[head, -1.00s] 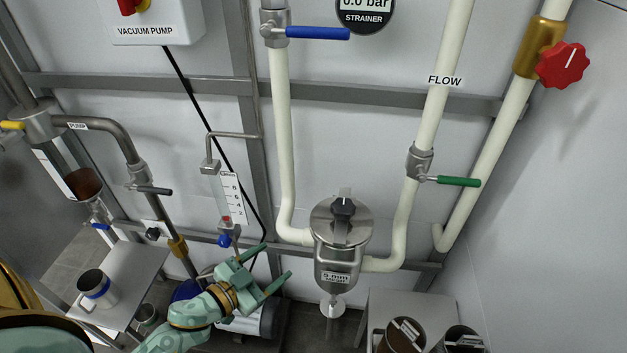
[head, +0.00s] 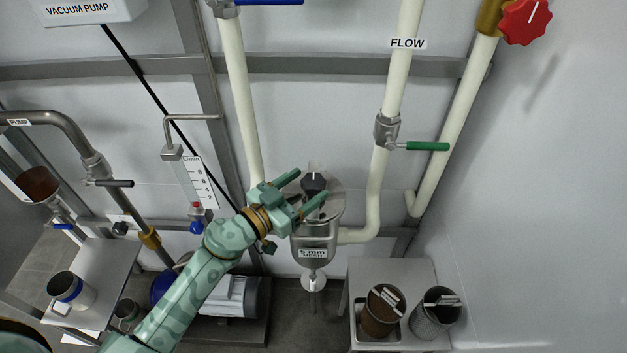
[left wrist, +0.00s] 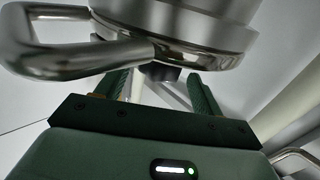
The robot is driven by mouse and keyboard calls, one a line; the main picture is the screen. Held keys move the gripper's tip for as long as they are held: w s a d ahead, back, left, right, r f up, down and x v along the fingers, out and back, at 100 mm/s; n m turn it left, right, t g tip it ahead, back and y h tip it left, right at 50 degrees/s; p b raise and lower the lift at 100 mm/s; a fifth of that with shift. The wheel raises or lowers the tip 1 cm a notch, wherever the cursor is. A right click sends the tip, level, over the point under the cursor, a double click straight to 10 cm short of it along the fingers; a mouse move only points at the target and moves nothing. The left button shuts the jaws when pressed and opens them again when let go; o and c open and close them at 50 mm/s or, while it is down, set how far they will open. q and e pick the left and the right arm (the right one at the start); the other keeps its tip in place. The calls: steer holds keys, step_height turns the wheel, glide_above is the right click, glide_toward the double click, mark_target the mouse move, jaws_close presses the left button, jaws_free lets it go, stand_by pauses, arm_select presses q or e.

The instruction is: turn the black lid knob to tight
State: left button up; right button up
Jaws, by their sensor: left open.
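The black lid knob (head: 313,183) sits on the round steel lid (head: 331,207) of the strainer housing (head: 313,245), which carries a "5 mm" label. The knob's pale pointer line points up, towards the wall. Lid markings are too small to read. My left gripper (head: 312,184) is open, with its two green fingers reaching over the lid on either side of the knob in the head view. In the left wrist view the gripper (left wrist: 160,85) is open, and a dark piece, apparently the knob (left wrist: 162,73), shows between the fingers. Contact cannot be told. My right gripper is out of view.
Pale pipes flank the strainer; the right one has a green-handled valve (head: 427,146). A flow gauge (head: 196,182) stands left of my arm. Right below, a small table (head: 414,270) holds two containers. A curved metal bar (left wrist: 70,60) runs close by in the left wrist view.

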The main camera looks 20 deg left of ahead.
mark_target(305, 187)
arm_select(q)
steer(key=shift+x, duration=1.55)
steer(key=c, duration=1)
